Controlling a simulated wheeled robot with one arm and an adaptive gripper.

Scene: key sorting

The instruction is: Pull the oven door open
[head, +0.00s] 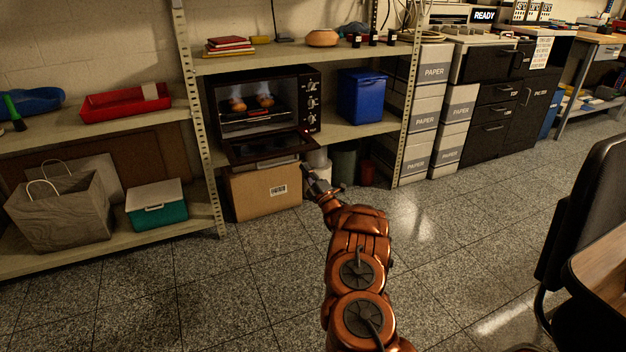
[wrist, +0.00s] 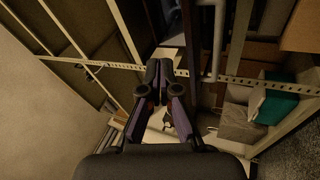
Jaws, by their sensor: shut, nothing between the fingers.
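The oven (head: 262,104) is a black toaster oven on the middle shelf, with knobs down its right side. Its door (head: 265,148) is folded down and forward, so the inside shows. Two brownish items (head: 252,102) with pale bluish haze above them sit on the rack inside. My gripper (head: 309,172) is below and just right of the door's front right corner. Whether it touches the door cannot be told. In the wrist view my gripper (wrist: 158,68) has its fingers together with nothing between them. The oven cannot be made out clearly in the wrist view.
A cardboard box (head: 262,192) stands under the oven. A blue bin (head: 361,96) is right of it on the shelf. A shelf post (head: 196,120) stands left of the oven. Paper boxes (head: 424,110) are stacked to the right. The tiled floor (head: 450,225) in front is clear; a chair (head: 590,220) stands right.

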